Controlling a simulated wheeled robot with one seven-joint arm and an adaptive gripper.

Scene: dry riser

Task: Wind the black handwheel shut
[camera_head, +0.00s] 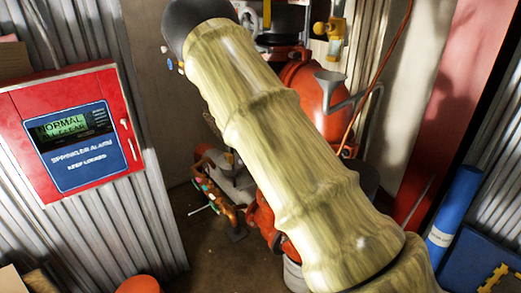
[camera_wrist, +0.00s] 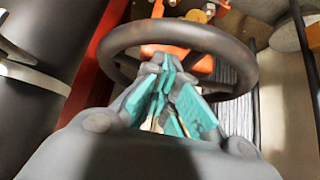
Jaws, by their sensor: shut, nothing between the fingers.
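The black handwheel (camera_wrist: 178,33) shows in the wrist view as a thick dark ring across the upper middle. Its near side is hidden behind my gripper. My gripper (camera_wrist: 167,68), with grey fingers and teal pads, is shut and empty. Its fingertips overlap the wheel's opening in the picture, below the far rim. I cannot tell whether the fingers touch the rim or a spoke. In the head view my pale sleeved arm crosses the middle, and neither my gripper nor the handwheel can be made out clearly.
A red sprinkler alarm box (camera_head: 75,130) reading "NORMAL" hangs on the corrugated wall at left. Red pipework (camera_head: 315,95) stands behind my arm. A blue roll (camera_head: 455,215) stands at right. An orange object (camera_head: 138,285) is at the bottom edge. Some floor (camera_head: 205,260) is clear.

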